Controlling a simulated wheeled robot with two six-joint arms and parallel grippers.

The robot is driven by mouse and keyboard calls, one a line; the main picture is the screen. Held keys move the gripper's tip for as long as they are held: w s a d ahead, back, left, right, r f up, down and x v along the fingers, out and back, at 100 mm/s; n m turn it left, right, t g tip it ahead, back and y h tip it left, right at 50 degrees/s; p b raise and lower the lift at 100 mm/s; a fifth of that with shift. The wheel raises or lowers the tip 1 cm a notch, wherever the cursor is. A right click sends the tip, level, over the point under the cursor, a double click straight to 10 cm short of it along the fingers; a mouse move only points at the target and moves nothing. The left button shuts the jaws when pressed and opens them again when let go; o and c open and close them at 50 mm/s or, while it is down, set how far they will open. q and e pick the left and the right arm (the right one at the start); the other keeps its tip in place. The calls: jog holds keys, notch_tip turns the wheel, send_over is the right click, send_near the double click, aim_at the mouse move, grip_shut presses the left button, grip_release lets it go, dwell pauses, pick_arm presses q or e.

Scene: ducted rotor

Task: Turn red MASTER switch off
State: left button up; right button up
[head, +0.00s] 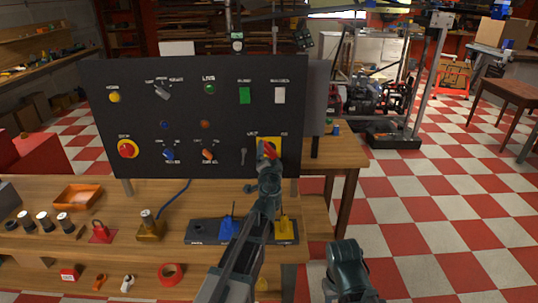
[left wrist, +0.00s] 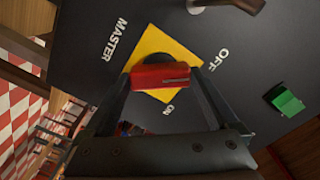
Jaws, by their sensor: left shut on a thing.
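The red MASTER switch handle (head: 269,150) sits on a yellow square plate (head: 262,142) at the lower right of the black control panel. In the left wrist view the red handle (left wrist: 160,76) lies across the yellow plate (left wrist: 180,45), between MASTER, OFF and ON labels. My left gripper (left wrist: 165,82) has a finger at each end of the handle and is shut on it. In the head view my left gripper (head: 268,162) reaches up to the switch and covers part of it. Which label the handle points to is unclear.
The black panel (head: 200,110) carries other knobs, lamps and a red button on yellow (head: 128,149). A wooden bench (head: 335,160) below holds an orange tray (head: 78,196) and small parts. A green block (left wrist: 285,100) shows near the switch.

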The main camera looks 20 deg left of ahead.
pick_arm(q)
jog(key=shift+s+n, duration=0.1)
jog(key=shift+n, duration=0.6)
jog(key=o, duration=1)
